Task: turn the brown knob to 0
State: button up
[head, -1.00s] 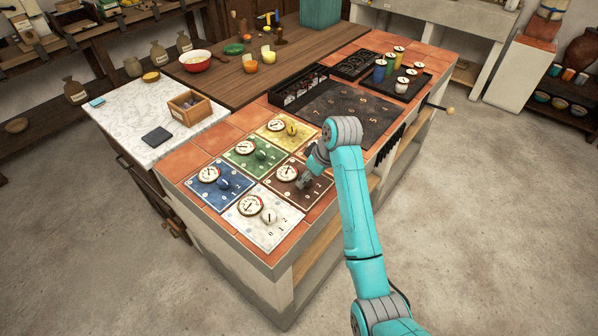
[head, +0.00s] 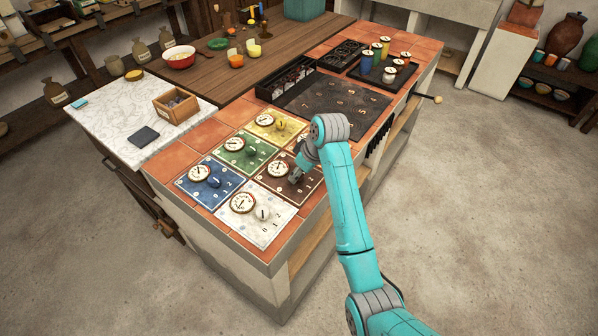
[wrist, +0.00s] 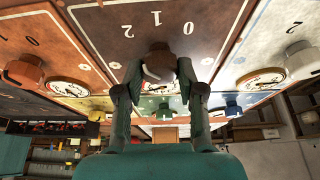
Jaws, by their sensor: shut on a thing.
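The brown knob (wrist: 158,62) stands on the brown panel (wrist: 205,15), which bears the marks 0, 1 and 2. In the wrist view these marks appear upside down above the knob. My gripper (wrist: 159,72) has its two fingers on either side of the knob, shut on it. The direction the knob points is hard to make out. In the head view my gripper (head: 295,178) reaches down over the brown panel (head: 280,188) and hides the knob. The panel's round white gauge (head: 278,168) shows to the left of the gripper.
Blue (head: 211,188), green (head: 246,152), yellow (head: 275,126) and white (head: 258,225) panels, each with a gauge and knob, lie close around. A dark hob plate (head: 345,105) and a tray of jars (head: 385,72) stand farther back.

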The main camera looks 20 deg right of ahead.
jog(key=shift+a+m, duration=0.1)
jog(key=shift+m, duration=0.2)
jog(key=m, duration=0.2)
jog(key=m+h, duration=0.1)
jog(key=m, duration=0.1)
jog(key=shift+t+h, duration=0.3)
jog(key=shift+t, duration=0.1)
jog(key=m+h, duration=0.1)
jog(key=m, duration=0.3)
jog(key=shift+a+m+h, duration=0.15)
jog(key=shift+m+h, duration=0.15)
jog(key=shift+h, duration=0.1)
jog(key=m, duration=0.2)
jog(key=m+h, duration=0.1)
jog(key=m, duration=0.1)
jog(key=shift+a+g+h, duration=0.1)
jog(key=shift+g+h, duration=0.2)
jog(key=shift+g, duration=0.1)
jog(key=shift+m+g+h, duration=0.5)
jog(key=shift+m+h, duration=0.1)
jog(key=shift+m, duration=1.6)
jog(key=o, duration=1.1)
